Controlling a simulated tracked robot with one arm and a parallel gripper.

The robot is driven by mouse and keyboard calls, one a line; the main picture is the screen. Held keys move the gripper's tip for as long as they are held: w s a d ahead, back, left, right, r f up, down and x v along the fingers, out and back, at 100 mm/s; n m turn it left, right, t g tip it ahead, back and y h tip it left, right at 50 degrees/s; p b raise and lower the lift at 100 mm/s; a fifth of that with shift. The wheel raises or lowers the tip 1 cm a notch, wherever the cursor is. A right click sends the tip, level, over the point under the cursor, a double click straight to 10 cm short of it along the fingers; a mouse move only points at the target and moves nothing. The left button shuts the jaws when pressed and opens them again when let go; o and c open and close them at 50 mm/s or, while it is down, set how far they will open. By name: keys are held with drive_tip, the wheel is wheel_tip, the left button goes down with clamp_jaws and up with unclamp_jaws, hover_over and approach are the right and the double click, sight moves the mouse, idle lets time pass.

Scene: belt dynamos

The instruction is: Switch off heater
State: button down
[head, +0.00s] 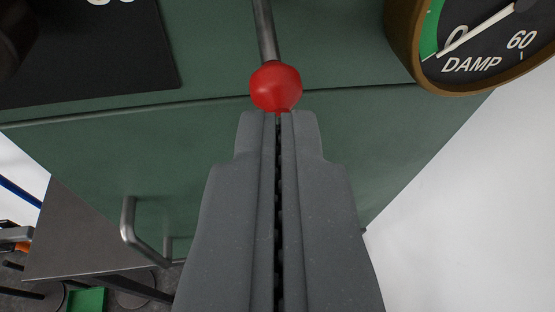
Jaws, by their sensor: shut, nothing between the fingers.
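A lever with a round red knob (276,87) and a metal rod (265,30) stands out from a dark green cabinet (330,140). My gripper (278,115) is shut and empty. Its fingertips are right at the lower edge of the red knob in the picture; I cannot tell whether they touch it. The lower side of the knob is partly hidden by the fingertips. No label naming a heater is readable.
A brass-rimmed gauge (470,40) marked DAMP, with its needle near 0, is at the upper right. A black panel (90,60) is at the upper left. A metal handle (129,225) sticks out at lower left. A green item (87,300) lies below.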

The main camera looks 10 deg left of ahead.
drive_tip(key=b+v, duration=0.1)
drive_tip(key=v, duration=1.1)
drive_tip(key=shift+s+a, duration=0.1)
drive_tip(key=shift+s, duration=0.05)
drive_tip(key=s+a+r+m+h, duration=0.1)
drive_tip(key=s+a+r, duration=0.2)
drive_tip(key=a, duration=0.3)
drive_tip(key=s+a+r+m+h, duration=0.1)
drive_tip(key=s+a+r, duration=0.2)
drive_tip(key=a, duration=0.3)
drive_tip(key=s+a+r+m+t+h, duration=0.1)
drive_tip(key=s+a+r, duration=0.2)
drive_tip(key=a, duration=0.3)
drive_tip(key=shift+a+r, duration=0.3)
drive_tip(key=shift+r, duration=0.15)
